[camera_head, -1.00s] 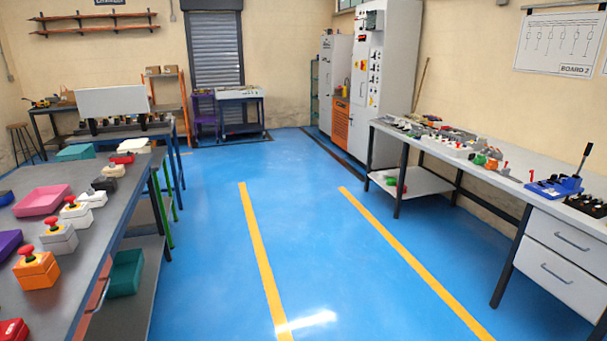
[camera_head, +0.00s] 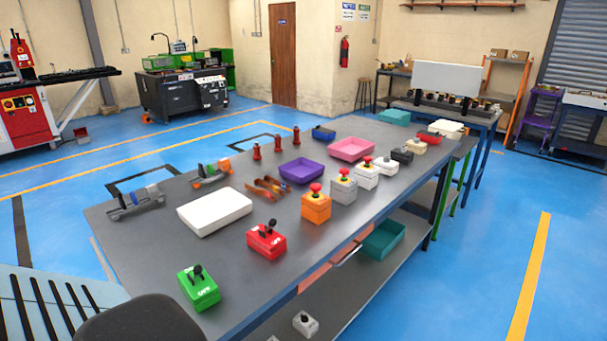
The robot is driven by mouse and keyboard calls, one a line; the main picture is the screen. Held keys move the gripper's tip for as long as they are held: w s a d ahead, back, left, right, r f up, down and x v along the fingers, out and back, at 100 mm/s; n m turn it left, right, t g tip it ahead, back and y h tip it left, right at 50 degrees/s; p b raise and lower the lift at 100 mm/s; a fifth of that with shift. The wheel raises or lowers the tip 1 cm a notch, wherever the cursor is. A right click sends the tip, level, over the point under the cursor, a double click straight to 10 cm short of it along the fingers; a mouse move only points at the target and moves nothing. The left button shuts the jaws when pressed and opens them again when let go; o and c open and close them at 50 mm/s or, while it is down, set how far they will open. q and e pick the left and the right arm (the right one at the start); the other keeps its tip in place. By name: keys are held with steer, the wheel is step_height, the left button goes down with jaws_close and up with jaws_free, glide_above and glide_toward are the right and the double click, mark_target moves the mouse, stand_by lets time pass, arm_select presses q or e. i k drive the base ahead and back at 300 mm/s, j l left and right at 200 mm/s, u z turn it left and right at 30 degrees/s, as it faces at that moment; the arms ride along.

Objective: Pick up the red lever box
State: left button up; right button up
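The red lever box (camera_head: 266,243) sits on the grey table (camera_head: 150,270) near its front edge, with a black lever on top. It stands between a green lever box (camera_head: 199,289) at the near left and an orange box with a red mushroom button (camera_head: 316,206) at the right. A white tray (camera_head: 214,212) lies behind it. Neither of my grippers shows in the view, so I cannot see whether they are open or shut.
Grey and white button boxes, a purple tray (camera_head: 302,171) and a pink tray (camera_head: 351,149) stand further along the table. A dark rounded chair back (camera_head: 142,322) is at bottom left. Blue floor (camera_head: 470,260) is clear right of the table.

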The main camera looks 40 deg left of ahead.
mark_target(271, 245)
steer(key=i+u, duration=0.2)
steer(key=u, duration=0.25)
steer(key=i+l+u, duration=0.15)
steer(key=u, duration=0.25)
steer(key=i+l+u, duration=0.15)
steer(key=u, duration=0.3)
steer(key=i+l+u, duration=0.15)
steer(key=u, duration=0.2)
steer(key=i+l+u, duration=0.15)
steer(key=u, duration=0.15)
steer(key=l+u, duration=0.35)
steer(key=i+l+u, duration=0.2)
steer(key=l+u, duration=0.15)
steer(key=l, duration=0.15)
steer(key=i+l+u, duration=0.2)
steer(key=k+l, duration=0.1)
